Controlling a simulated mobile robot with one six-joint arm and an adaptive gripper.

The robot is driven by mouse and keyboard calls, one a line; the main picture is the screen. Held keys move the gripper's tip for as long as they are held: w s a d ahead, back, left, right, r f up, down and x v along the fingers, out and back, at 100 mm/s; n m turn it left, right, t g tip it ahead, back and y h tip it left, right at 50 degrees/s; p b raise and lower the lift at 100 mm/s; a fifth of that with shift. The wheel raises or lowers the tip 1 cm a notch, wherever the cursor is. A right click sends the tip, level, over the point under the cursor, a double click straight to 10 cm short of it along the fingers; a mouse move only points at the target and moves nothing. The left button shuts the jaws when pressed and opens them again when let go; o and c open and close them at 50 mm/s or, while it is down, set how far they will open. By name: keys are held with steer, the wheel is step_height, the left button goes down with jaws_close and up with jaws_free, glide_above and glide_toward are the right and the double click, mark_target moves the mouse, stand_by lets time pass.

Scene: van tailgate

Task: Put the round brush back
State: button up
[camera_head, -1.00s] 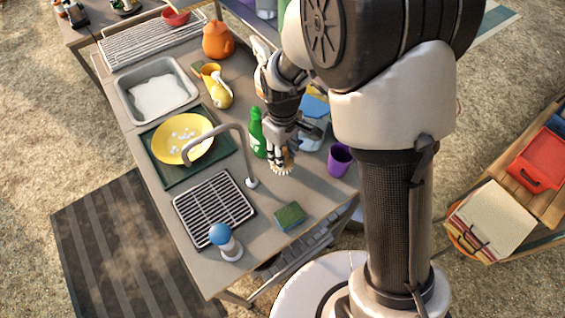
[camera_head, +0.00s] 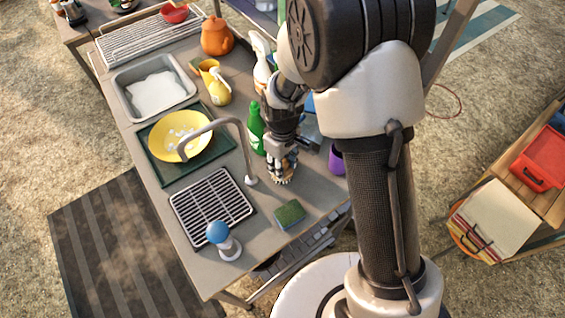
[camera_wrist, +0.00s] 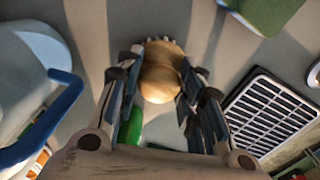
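The round brush shows in the wrist view as a wooden ball-shaped handle (camera_wrist: 160,78) with a fringe of bristles, between the two fingers. My gripper (camera_wrist: 158,85) is closed around it. In the head view my gripper (camera_head: 282,165) points down at the worktop's right part, between the tap and the purple cup, with the brush's pale bristles (camera_head: 281,180) showing below the fingertips. The bristles are low over the worktop; I cannot tell whether they touch it.
A green bottle (camera_head: 256,128) and the tap (camera_head: 248,160) stand close left of my gripper. A purple cup (camera_head: 336,160) is at right. A sponge (camera_head: 289,213), drying rack (camera_head: 210,208) and blue-topped item (camera_head: 218,236) lie nearer the front. A blue handle (camera_wrist: 45,125) shows in the wrist view.

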steer(key=o, duration=0.4)
steer(key=shift+c, duration=0.2)
step_height(320, 180, up, 12)
steer(key=p, duration=0.3)
steer(key=shift+r, duration=0.2)
steer(key=shift+s, duration=0.15)
